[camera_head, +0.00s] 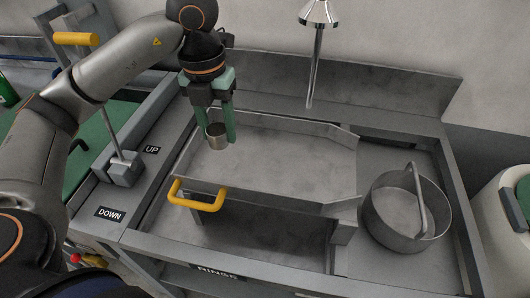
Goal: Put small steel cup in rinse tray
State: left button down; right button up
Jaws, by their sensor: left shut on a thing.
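The small steel cup (216,137) is held between the green fingers of my left gripper (219,131). The gripper points down and is shut on the cup. The cup shows over the left part of the rinse tray (290,185), a grey metal tray with a yellow handle at its front left. The cup looks upright and seems to be above the tray floor, but its exact height is hard to tell. My right gripper is not in view.
A large steel pot (403,212) with an arched handle stands right of the tray. A spout (317,60) hangs above the tray's back. A lever (117,145) stands left, between the UP and DOWN labels. A white container (508,215) is at the right edge.

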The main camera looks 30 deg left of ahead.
pick_arm(q)
jog(key=w+d+f, duration=0.2)
jog(key=w+d, duration=0.1)
send_over(266, 167)
jog(key=f, duration=0.5)
jog(key=shift+s+a+p, duration=0.25)
jog(key=shift+a+p, duration=0.1)
jog(key=shift+w+d+f, duration=0.1)
jog(key=shift+d+f, duration=0.05)
jog(key=shift+f, duration=0.05)
notch_tip(266, 167, down, 3)
jog(key=shift+w+d+f+p, duration=0.1)
jog(key=shift+w+p, duration=0.05)
jog(key=shift+p, duration=0.25)
jog(key=shift+f, duration=0.3)
jog(key=shift+c, duration=1.8)
grip_release()
jog(key=shift+r, duration=0.3)
notch_tip(266, 167, up, 12)
jog(key=shift+a, duration=0.2)
